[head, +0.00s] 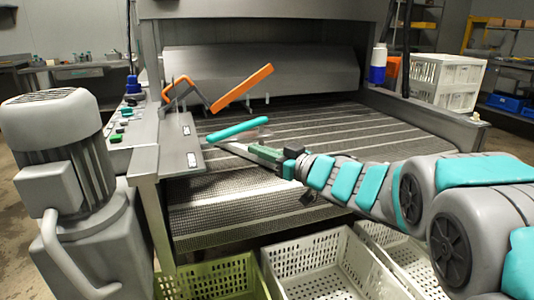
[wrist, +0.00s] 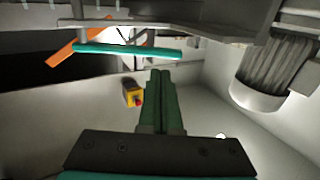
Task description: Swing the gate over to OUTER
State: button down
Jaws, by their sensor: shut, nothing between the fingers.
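A teal bar (head: 235,131) lies at a slant over the left edge of the belt; it also crosses the wrist view (wrist: 125,49). An orange bar (head: 243,88) rises to the right from a dark grey bracket, and part shows in the wrist view (wrist: 66,48). I cannot tell which bar belongs to the gate. A grey plate (head: 182,142) beside them bears small white labels, too small to read. My gripper (head: 264,153), with green fingers (wrist: 160,72), is shut and empty. Its tips point toward the teal bar and look apart from it.
The mesh belt (head: 310,124) lies under my arm. Green (head: 215,280) and white (head: 330,265) crates stand below its front edge. A grey motor housing (head: 55,150) stands at left. A white crate (head: 445,82) and blue-white bottle (head: 377,66) sit at right.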

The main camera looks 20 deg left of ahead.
aim_at(220, 140)
jog(key=x, duration=0.9)
jog(key=shift+a+f, duration=0.15)
jog(key=a+m+t+h+b, duration=0.1)
jog(key=a+m+t+b, duration=0.1)
jog(key=b, duration=0.2)
jog(key=w+a+m+t+h+b, duration=0.1)
jog(key=a+m+t+h+b, duration=0.1)
jog(key=a+t+b, duration=0.1)
jog(key=shift+w+a+b, duration=0.15)
jog(key=shift+b, duration=0.3)
jog(key=shift+m+t+h, duration=0.3)
jog(key=shift+t+h, duration=0.1)
jog(key=shift+t, duration=0.1)
jog(key=p+x, duration=0.1)
jog(key=x, duration=0.2)
jog(key=p+x, duration=0.1)
jog(key=x, duration=0.2)
jog(key=p+x, duration=0.1)
jog(key=x, duration=0.2)
jog(key=shift+a+r, duration=0.1)
jog(key=shift+r, duration=0.2)
jog(key=shift+w+a+p, duration=0.45)
jog(key=shift+w+p, duration=0.4)
jog(key=shift+w, duration=0.05)
